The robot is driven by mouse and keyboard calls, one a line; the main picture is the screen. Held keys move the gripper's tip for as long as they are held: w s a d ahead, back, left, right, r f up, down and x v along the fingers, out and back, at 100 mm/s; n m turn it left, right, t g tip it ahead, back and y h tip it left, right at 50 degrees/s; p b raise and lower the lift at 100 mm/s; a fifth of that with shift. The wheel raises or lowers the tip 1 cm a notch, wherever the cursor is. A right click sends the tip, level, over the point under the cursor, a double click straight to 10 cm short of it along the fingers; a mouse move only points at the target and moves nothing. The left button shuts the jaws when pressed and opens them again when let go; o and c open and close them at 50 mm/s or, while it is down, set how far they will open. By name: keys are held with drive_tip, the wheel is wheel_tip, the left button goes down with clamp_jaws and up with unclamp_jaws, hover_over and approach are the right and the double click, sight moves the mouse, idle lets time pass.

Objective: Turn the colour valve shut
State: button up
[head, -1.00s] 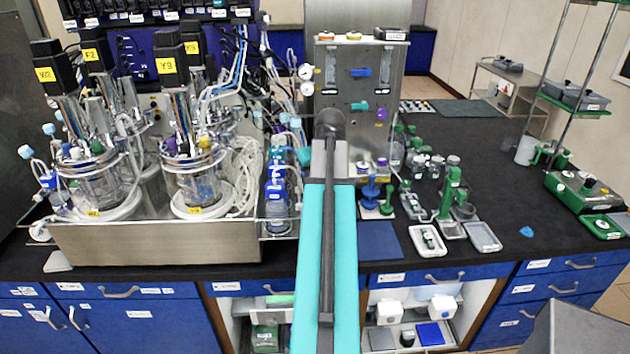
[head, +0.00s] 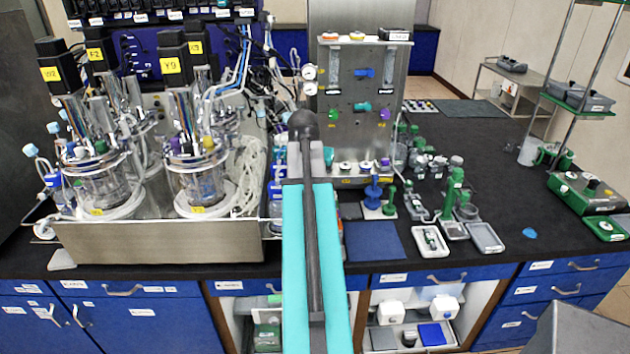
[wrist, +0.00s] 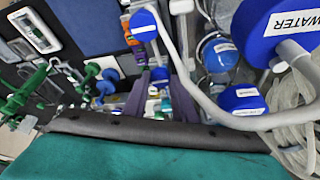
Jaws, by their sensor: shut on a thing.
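The steel panel (head: 350,140) stands behind my arm in the head view. It carries a green knob (head: 333,115), a teal knob (head: 362,107) and a purple knob (head: 385,114). More small coloured knobs (head: 365,167) sit along its foot. I cannot tell which one is the colour valve. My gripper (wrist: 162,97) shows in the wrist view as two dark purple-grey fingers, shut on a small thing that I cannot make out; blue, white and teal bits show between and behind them. In the head view my arm hides most of the gripper, near a small teal part (head: 328,157).
Glass bioreactors (head: 198,175) stand in a steel tray (head: 160,243) on the left. In the wrist view, a blue cap labelled WATER (wrist: 275,28) and a grey tube (wrist: 185,75) are close on the right. Green-handled tools (head: 452,190) and trays (head: 486,237) lie right of the panel.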

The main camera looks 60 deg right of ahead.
drive_tip(key=shift+w+m, duration=0.1)
drive_tip(key=shift+m, duration=0.2)
drive_tip(key=o, duration=1)
drive_tip(key=shift+o, duration=0.2)
drive_tip(key=b+v, duration=0.3)
drive_tip(key=v, duration=1.1)
drive_tip(key=shift+w, duration=0.15)
drive_tip(key=shift+a, duration=0.1)
